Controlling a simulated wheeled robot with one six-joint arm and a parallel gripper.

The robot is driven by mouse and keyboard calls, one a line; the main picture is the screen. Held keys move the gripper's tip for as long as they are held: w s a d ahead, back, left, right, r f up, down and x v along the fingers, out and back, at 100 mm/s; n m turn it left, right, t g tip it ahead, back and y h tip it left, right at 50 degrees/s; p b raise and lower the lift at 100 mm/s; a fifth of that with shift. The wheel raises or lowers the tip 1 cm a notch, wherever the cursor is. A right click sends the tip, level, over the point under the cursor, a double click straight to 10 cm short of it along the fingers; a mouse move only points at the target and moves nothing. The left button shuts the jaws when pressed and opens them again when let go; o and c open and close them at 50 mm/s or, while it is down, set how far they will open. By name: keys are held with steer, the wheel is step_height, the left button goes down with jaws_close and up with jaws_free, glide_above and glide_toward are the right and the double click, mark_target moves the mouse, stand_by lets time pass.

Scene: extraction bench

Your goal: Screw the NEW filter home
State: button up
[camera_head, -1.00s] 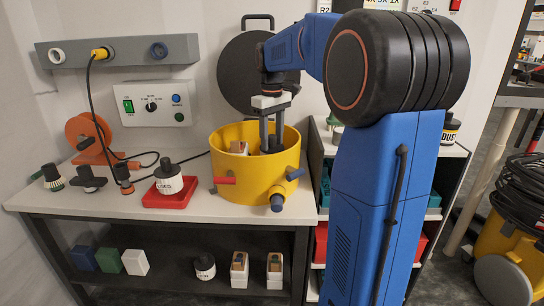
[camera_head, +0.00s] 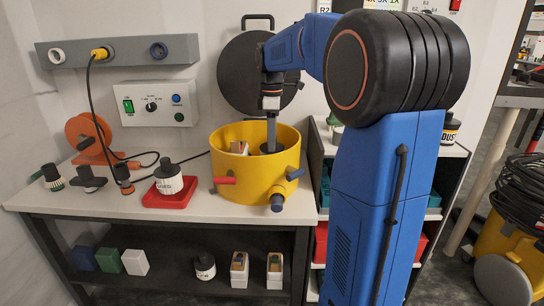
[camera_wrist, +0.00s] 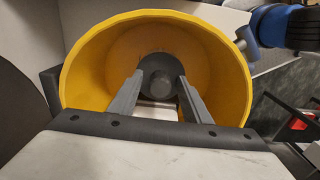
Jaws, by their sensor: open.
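A dark round part with a raised middle knob, seemingly the filter's top, sits inside the yellow drum (camera_head: 262,178). It shows in the wrist view (camera_wrist: 161,84), and the drum wall hides its lower part in the head view. My gripper (camera_head: 271,148) points straight down into the drum over this part. In the wrist view my gripper (camera_wrist: 160,77) has its two fingers apart, one on each side of the knob. I cannot tell whether they touch it. A white canister with a black knobbed top (camera_head: 169,180) stands in a red tray (camera_head: 170,198) left of the drum.
Red and blue handles jut from the drum's outside. A round black lid (camera_head: 240,75) stands against the wall behind. Black-topped parts, an orange reel (camera_head: 88,138) and a control box (camera_head: 155,104) are farther left.

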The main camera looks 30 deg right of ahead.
jaws_close()
steer(key=m, duration=2)
steer(key=shift+m, duration=0.4)
jaws_free()
